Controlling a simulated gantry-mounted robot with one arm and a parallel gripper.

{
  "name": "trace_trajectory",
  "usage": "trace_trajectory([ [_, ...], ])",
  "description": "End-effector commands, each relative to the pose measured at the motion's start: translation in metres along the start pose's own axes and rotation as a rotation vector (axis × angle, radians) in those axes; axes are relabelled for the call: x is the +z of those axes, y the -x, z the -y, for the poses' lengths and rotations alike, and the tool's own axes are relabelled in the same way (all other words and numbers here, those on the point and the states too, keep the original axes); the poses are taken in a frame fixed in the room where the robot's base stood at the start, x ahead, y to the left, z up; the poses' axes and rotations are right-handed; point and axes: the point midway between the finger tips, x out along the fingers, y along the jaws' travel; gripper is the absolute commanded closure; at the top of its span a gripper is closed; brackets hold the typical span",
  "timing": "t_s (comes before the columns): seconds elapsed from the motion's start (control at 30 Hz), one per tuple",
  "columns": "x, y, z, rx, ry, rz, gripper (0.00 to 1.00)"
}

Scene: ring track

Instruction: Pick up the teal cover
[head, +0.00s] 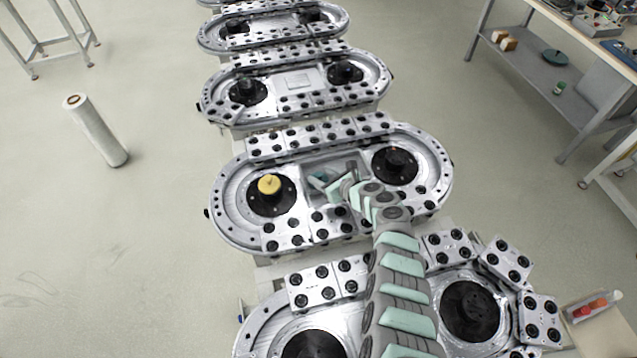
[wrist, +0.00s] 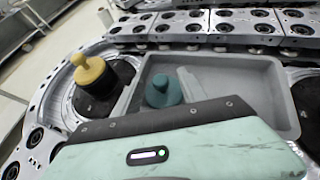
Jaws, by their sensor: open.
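The teal cover (wrist: 162,92) has a round base with a knob on top. It sits in the grey recessed tray (wrist: 265,72), towards its left side, in the wrist view. The mint housing of my gripper hides the near part of the tray. In the head view my gripper (head: 334,187) is over the same tray, between the two black hubs of the ring track, open and close to the cover. The fingertips are hard to make out, and the arm partly blocks the cover there. I see no contact between jaws and cover.
A yellow knobbed piece (head: 269,184) stands on the left black hub, close beside the tray. The right black hub (head: 395,165) is bare. Perforated metal blocks (head: 320,132) line both long sides of the track. More ring tracks lie ahead and nearer.

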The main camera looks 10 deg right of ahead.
Motion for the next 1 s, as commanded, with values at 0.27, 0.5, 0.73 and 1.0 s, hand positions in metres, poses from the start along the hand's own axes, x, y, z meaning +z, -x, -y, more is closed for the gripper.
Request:
trace_trajectory([
  [0.27, 0.0001, 0.0006, -0.0001, 0.0, -0.001, 0.0, 0.6],
  [0.5, -0.0002, 0.0006, -0.0001, 0.0, -0.001, -0.001, 0.79],
  [0.73, -0.0004, 0.0006, 0.0, 0.0, -0.001, -0.001, 0.98],
  [1.0, -0.0004, 0.0006, 0.0, 0.0, -0.001, -0.001, 1.0],
])
